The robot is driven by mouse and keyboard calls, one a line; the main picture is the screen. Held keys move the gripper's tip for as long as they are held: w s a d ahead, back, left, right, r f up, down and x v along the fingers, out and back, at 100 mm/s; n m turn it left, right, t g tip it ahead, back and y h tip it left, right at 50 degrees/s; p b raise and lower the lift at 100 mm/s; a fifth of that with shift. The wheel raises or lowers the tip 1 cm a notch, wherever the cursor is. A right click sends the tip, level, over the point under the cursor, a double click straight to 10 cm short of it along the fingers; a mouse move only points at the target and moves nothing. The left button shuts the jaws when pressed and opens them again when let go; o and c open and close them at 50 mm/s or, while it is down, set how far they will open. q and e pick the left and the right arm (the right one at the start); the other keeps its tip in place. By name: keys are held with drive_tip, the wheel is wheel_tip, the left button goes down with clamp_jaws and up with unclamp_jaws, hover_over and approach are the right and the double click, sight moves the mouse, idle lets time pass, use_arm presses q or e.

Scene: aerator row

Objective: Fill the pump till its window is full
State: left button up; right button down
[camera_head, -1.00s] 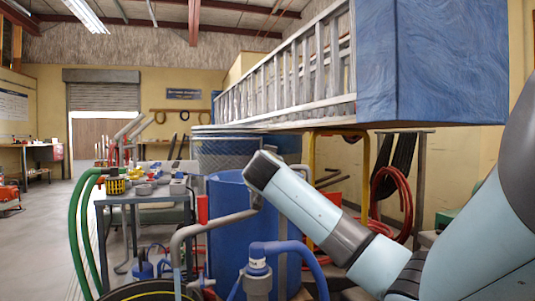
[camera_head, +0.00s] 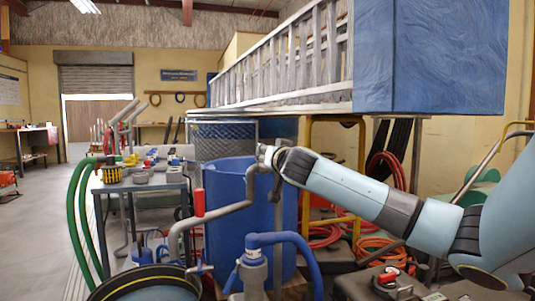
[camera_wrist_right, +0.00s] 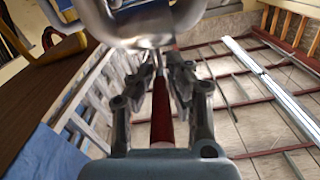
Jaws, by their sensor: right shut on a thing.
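The pump, as far as I can tell, is the grey body (camera_head: 254,276) with a blue cap and thick blue hose (camera_head: 300,245) at the bottom centre. I cannot make out its window. A grey bent pipe (camera_head: 225,208) rises beside it, with a red handle (camera_head: 199,203) close by. My right gripper (camera_head: 267,157) is at the upper end of this pipe, in front of the blue drum. In the right wrist view, its fingers (camera_wrist_right: 160,75) are close together at a shiny curved metal piece (camera_wrist_right: 150,32). The exact grip is hidden. My left gripper is out of view.
A blue drum (camera_head: 228,225) stands right behind the pipe. A round black tub (camera_head: 145,283) is at the lower left. Green hoses (camera_head: 78,215) hang beside a cluttered bench (camera_head: 140,187). A ladder (camera_head: 300,60) runs overhead.

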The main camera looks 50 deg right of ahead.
drive_tip(key=shift+f, duration=0.1)
drive_tip(key=c, duration=1.3)
unclamp_jaws()
drive_tip(key=v, duration=1.2)
